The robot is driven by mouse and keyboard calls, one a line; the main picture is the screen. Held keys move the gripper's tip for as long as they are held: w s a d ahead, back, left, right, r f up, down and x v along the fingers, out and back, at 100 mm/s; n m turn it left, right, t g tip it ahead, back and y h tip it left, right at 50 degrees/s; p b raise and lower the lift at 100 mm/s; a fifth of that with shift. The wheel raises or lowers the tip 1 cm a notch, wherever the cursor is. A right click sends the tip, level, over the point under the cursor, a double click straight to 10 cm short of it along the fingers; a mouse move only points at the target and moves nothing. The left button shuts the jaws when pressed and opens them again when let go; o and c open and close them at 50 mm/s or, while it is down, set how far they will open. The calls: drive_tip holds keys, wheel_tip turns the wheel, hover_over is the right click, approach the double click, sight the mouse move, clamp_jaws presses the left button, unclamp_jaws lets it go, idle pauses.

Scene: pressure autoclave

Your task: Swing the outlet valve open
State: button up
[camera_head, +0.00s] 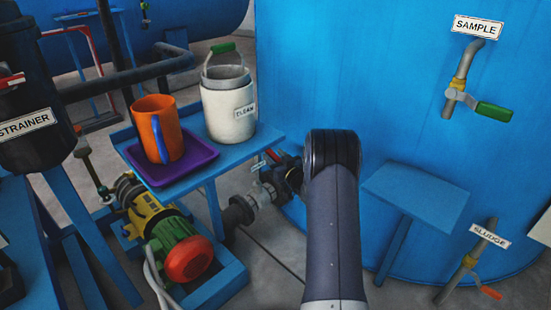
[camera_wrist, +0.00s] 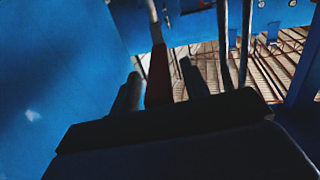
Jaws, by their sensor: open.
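The outlet valve (camera_head: 264,190) sits on the grey pipe low at the side of the blue tank, beside the pump. Its own label is not readable to me. A small red part, which looks like its handle, shows beside my gripper (camera_head: 284,172). My arm hides part of this area. In the wrist view, a red lever (camera_wrist: 158,76) stands between the two dark fingers of my gripper (camera_wrist: 160,84). The fingers are apart, one on each side of the lever. I cannot tell whether either finger touches it.
The blue tank (camera_head: 330,75) stands close at the right. A blue shelf (camera_head: 262,135) above the pump (camera_head: 165,225) holds a purple tray, an orange mug and a white CLEAN container (camera_head: 228,112). A small blue ledge (camera_head: 418,195), SAMPLE valve (camera_head: 470,98) and SLUDGE valve (camera_head: 468,265) are right.

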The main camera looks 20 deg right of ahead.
drive_tip(key=shift+c, duration=0.3)
clamp_jaws()
drive_tip(key=shift+a, duration=0.2)
drive_tip(key=w+a+m+g+h+b, duration=0.3)
drive_tip(key=a+m+g+h, duration=0.1)
drive_tip(key=a+m+h, duration=0.5)
drive_tip(key=shift+w+a+h+b, duration=0.35)
drive_tip(key=shift+a+h, duration=0.7)
drive_tip(key=shift+h, duration=1.15)
drive_tip(key=shift+r, duration=0.1)
